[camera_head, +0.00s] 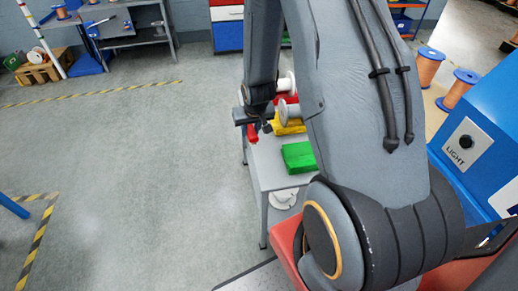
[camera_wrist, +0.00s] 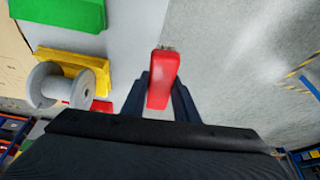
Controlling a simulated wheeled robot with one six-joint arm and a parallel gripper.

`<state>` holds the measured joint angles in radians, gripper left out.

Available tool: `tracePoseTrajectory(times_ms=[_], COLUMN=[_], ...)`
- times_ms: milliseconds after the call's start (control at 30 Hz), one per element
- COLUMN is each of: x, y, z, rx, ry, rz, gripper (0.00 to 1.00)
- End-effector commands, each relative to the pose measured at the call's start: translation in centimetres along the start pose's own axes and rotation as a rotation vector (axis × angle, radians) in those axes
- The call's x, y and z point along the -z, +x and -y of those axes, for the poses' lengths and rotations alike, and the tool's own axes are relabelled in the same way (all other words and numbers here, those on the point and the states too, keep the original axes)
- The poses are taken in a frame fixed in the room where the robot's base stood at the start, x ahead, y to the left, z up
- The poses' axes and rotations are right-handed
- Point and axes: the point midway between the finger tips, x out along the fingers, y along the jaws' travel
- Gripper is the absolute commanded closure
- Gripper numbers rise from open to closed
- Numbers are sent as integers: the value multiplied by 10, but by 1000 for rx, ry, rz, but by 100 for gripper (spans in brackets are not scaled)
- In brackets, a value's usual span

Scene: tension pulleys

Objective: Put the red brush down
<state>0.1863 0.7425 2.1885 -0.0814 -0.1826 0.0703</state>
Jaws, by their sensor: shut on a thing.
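The red brush (camera_wrist: 163,78) is held between the two dark fingers of my gripper (camera_wrist: 160,100) in the wrist view, with its short bristle end pointing away from my wrist. In the head view the red brush (camera_head: 252,133) shows small, just below my gripper (camera_head: 256,122), at the left edge of the grey table (camera_head: 264,176). In the wrist view it overlaps the line between tabletop and floor. I cannot tell its exact height above the top. My arm hides much of the table in the head view.
A green block (camera_head: 298,157) lies on the table's near part, with a yellow block (camera_head: 289,128) and a grey spool (camera_head: 291,111) farther back. The wrist view shows bare tabletop (camera_wrist: 128,45) beside the green block. A blue machine (camera_head: 490,120) stands at right.

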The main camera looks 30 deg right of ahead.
Motion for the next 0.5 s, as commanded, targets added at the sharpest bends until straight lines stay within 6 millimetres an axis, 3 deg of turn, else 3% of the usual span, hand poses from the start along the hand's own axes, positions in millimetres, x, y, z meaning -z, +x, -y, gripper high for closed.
tracePoseTrajectory(times_ms=[33, 200, 500], x=[9, 26, 15], y=[13, 29, 63], z=[-17, -55, -68], rx=[-12, -37, -46], ry=[25, 80, 100], rz=[-2, 0, 5], gripper=[94, 94, 94])
